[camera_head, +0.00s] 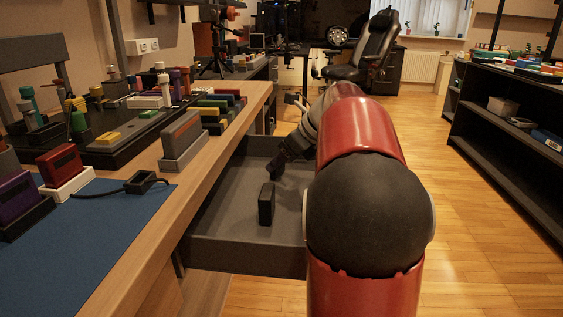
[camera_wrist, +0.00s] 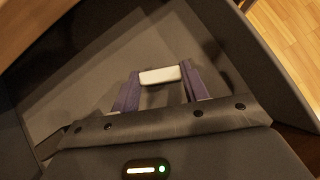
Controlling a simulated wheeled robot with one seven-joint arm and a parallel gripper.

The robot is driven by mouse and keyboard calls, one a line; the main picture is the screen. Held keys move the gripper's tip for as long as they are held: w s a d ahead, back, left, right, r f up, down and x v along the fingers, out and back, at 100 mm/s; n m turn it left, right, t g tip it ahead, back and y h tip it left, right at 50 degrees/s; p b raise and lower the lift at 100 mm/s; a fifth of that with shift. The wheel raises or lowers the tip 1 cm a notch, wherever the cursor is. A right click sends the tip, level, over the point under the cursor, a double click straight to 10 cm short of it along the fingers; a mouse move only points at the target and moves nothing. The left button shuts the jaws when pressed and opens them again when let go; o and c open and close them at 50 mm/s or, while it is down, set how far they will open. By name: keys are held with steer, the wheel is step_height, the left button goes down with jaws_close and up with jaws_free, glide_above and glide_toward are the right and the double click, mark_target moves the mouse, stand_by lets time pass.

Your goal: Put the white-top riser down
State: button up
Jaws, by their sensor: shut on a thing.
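The white-top riser (camera_wrist: 160,75) shows in the wrist view as a small block with a pale top. It sits between the two purple-grey fingers of my gripper (camera_wrist: 159,78), which is shut on it. The grey drawer floor (camera_wrist: 90,80) lies below; I cannot tell whether the riser touches it. In the head view my gripper (camera_head: 277,168) reaches down into the open grey drawer (camera_head: 235,250), and the riser cannot be made out there.
A black upright block (camera_head: 266,204) stands in the drawer, nearer the head camera than my gripper. The wooden desk (camera_head: 150,225) runs along the left, with a blue mat (camera_head: 85,245) and several coloured blocks. A dark shelf (camera_head: 515,135) stands at the right, beyond open wooden floor.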

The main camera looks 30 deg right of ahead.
steer(key=shift+f, duration=0.15)
steer(key=o, duration=1)
steer(key=shift+c, duration=0.2)
steer(key=shift+r, duration=0.25)
steer(key=p+v, duration=0.2)
steer(key=v, duration=1)
steer(key=shift+p, duration=0.35)
steer(key=shift+s, duration=0.1)
